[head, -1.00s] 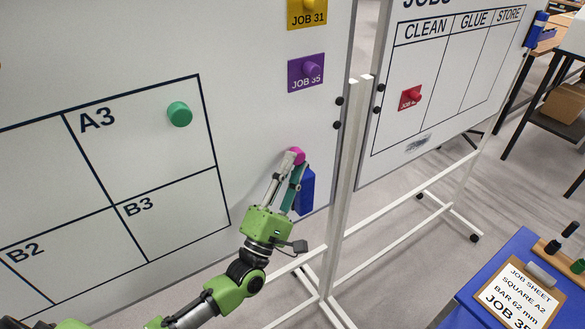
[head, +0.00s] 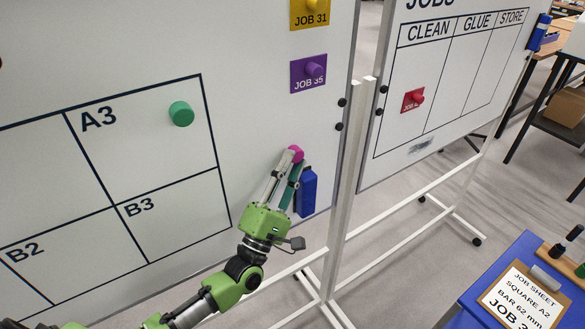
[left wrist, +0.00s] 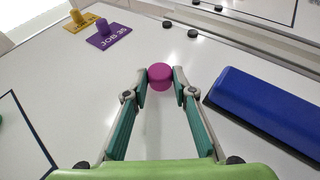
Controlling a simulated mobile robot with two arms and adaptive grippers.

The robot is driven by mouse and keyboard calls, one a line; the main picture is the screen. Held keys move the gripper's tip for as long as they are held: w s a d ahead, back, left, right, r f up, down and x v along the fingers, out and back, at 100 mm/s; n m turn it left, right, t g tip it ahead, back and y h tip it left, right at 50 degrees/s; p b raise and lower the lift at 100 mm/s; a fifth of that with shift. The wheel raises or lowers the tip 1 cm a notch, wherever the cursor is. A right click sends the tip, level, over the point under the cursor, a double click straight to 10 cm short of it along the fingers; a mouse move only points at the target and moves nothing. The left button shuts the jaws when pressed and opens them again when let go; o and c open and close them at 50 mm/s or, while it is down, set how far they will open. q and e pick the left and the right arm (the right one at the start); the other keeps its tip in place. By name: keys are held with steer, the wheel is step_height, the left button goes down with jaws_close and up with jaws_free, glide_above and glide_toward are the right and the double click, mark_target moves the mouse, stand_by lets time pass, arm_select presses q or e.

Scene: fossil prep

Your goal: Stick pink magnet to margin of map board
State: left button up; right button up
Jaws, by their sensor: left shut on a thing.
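The pink magnet (head: 296,153) is at the white margin of the map board (head: 255,115), right of the grid. In the left wrist view the magnet (left wrist: 161,75) sits between the fingertips of my left gripper (left wrist: 160,84), which is shut on it. The magnet's base appears at or very near the board face; I cannot tell whether it touches. In the head view my left gripper (head: 293,160) reaches up from below and covers part of the magnet. My right gripper is not in view.
A blue eraser (head: 308,190) is on the board right of my gripper; it also shows in the left wrist view (left wrist: 265,112). A purple JOB 35 card (head: 301,83) is above, a green magnet (head: 181,114) is in A3. The jobs board (head: 460,80) stands right.

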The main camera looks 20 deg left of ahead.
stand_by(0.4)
arm_select(q)
steer(key=o, duration=0.9)
steer(key=shift+c, duration=0.2)
steer(key=s+d+p, duration=0.1)
steer(key=s+d, duration=0.3)
steer(key=d, duration=0.1)
steer(key=shift+d, duration=0.25)
steer(key=shift+s, duration=0.1)
